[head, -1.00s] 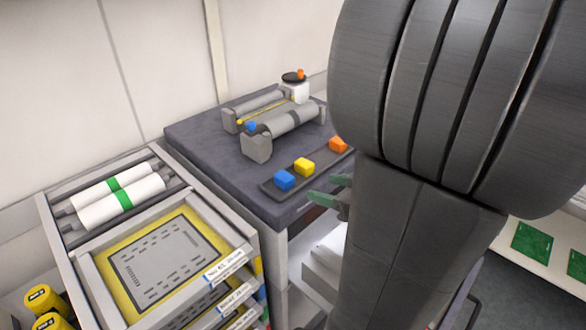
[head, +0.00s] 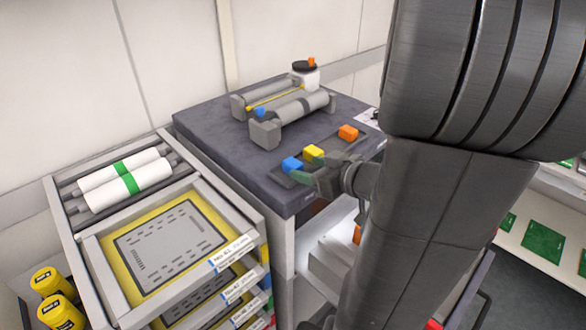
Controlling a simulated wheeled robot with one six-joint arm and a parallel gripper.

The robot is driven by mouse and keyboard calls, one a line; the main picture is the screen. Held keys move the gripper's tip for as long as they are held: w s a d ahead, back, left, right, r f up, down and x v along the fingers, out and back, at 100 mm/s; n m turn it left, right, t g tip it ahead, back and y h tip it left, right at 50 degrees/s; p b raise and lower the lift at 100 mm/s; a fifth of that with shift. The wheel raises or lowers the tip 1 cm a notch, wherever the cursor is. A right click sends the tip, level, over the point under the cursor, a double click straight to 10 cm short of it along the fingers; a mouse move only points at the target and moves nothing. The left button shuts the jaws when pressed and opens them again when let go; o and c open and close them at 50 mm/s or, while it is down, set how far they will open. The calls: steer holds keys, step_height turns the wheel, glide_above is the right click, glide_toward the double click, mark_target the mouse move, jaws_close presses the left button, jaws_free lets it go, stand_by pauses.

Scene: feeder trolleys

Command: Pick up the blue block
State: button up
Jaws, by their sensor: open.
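The blue block (head: 291,165) sits at the near left end of a dark narrow tray (head: 283,177) on the grey-topped table. A yellow block (head: 314,153) and an orange block (head: 348,132) sit farther along the same tray. My gripper (head: 300,168), with green fingertips, is open just right of the blue block and in front of the yellow one. The fingers appear close to the blue block; whether they touch it cannot be told. My arm hides part of the table's right side.
A grey roller device (head: 285,120) stands behind the tray, with a white jar (head: 306,76) behind it. A trolley (head: 87,255) with white rollers and a yellow-framed panel stands at left. The left tabletop (head: 215,128) is clear.

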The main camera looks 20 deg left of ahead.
mark_target(299, 167)
steer(key=shift+s+b+x, duration=0.15)
steer(key=shift+b+x, duration=0.05)
steer(key=shift+x, duration=0.75)
steer(key=shift+s+b+x, duration=0.2)
steer(key=shift+x, duration=1.85)
steer(key=shift+r, duration=0.2)
steer(key=c, duration=1.1)
